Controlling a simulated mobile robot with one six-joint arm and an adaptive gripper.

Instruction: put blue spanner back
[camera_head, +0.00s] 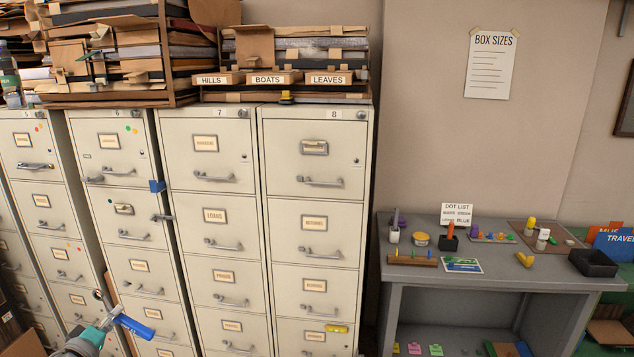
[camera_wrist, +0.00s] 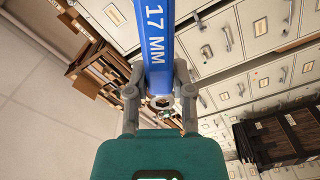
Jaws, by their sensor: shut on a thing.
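The blue spanner (camera_head: 135,326), also in the wrist view (camera_wrist: 158,45), is marked "17 MM" there. My gripper (camera_head: 110,318) is at the lower left of the head view, in front of the filing cabinets. In the wrist view my gripper (camera_wrist: 160,92) is shut on the spanner, one finger on each side. The spanner is held clear of the cabinet fronts, tilted in the head view. Its upper end runs out of the wrist view.
Filing cabinets (camera_head: 214,180) with protruding handles fill the left and middle. Paper stacks and boxes (camera_head: 110,50) lie on top. A grey bench (camera_head: 400,275) at right holds several small items, a black tray (camera_head: 592,263) and a "DOT LIST" card (camera_head: 457,214).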

